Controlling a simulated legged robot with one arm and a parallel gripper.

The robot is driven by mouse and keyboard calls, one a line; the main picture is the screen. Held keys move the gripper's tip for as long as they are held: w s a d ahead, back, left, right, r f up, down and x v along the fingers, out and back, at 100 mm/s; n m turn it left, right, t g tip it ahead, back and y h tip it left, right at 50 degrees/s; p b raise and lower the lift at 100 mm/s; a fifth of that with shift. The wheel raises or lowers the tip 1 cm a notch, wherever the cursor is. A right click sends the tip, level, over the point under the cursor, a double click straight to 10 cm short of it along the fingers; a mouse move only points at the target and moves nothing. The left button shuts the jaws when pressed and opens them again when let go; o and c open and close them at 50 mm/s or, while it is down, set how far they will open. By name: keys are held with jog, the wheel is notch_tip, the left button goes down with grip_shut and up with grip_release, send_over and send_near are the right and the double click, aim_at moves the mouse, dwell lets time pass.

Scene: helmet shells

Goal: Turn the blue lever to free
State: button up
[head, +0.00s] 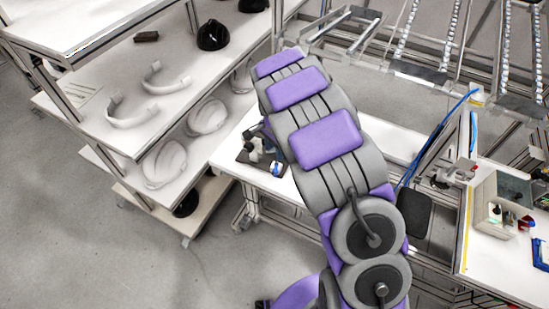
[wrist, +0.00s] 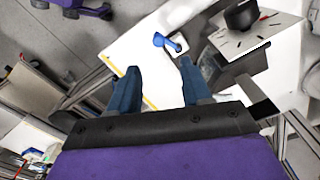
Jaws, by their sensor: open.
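A small blue part (wrist: 160,40), which looks like the blue lever, shows in the wrist view on a white surface (wrist: 135,45). In the head view a small blue part (head: 277,168) stands at the right of a dark fixture (head: 250,157) on a white bench, partly behind my arm. My arm hides my gripper there. Which way the lever is set is too small to tell.
A white plate with dark marks and a black knob-like part (wrist: 240,15) lies right of the blue part. In the head view, shelves with white shells (head: 207,117) stand at left. A bench with a grey box (head: 500,200) stands at right. Open floor lies at lower left.

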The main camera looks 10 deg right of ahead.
notch_tip(320, 180, up, 7)
dwell(0.3)
jog(key=shift+f, duration=0.1)
jog(key=s+d+r+n+b, duration=0.1)
jog(key=s+d+r+n, duration=0.15)
jog(key=s, duration=0.35)
jog(key=s+d+r+n, duration=0.1)
jog(key=s+r, duration=0.3)
jog(key=s, duration=0.3)
jog(key=s+d+r+n+b, duration=0.1)
jog(key=s+d+r, duration=0.15)
jog(key=s, duration=0.35)
jog(key=s+n+g+b, duration=0.1)
jog(key=s+n, duration=0.6)
jog(key=s, duration=1.4)
jog(key=shift+a+f+g, duration=0.2)
jog(key=shift+a+g, duration=0.2)
jog(key=shift+a, duration=0.05)
